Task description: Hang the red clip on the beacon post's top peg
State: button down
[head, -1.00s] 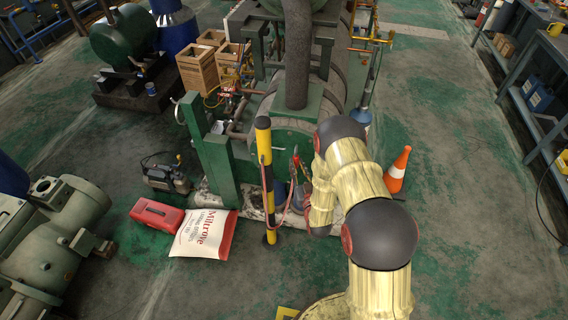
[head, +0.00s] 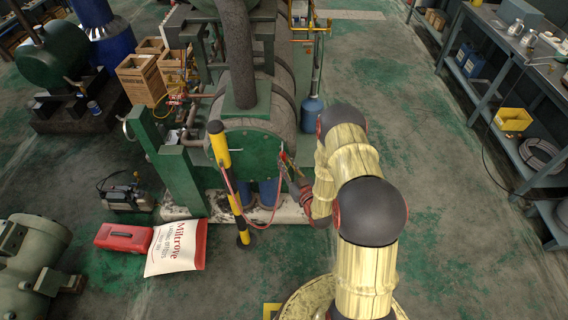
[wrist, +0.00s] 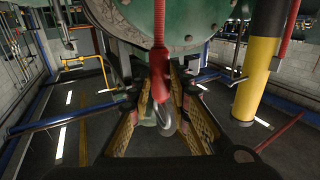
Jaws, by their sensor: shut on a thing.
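The beacon post (head: 220,150) is a yellow-and-black striped post standing left of my gripper in the head view. In the wrist view the post (wrist: 258,60) is at the right, apart from my fingers. My gripper (head: 288,172) is shut on the red clip (head: 283,157), held in front of the green machine. The wrist view shows the red clip (wrist: 161,88) between the fingers of my gripper (wrist: 162,112), with a grey metal hook at its end. A red hose (head: 262,222) loops between the clip and the post. I cannot make out the top peg clearly.
The green machine (head: 250,142) stands close behind the post and clip. A white sack (head: 176,248) and a red case (head: 125,237) lie on the floor to the left. A workbench (head: 500,75) stands at the right, with open floor before it.

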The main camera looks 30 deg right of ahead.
jog(key=shift+r, duration=0.15)
jog(key=s+d+b, duration=0.1)
jog(key=s+d, duration=0.3)
jog(key=d, duration=0.4)
dwell(1.3)
jog(key=shift+a, duration=0.1)
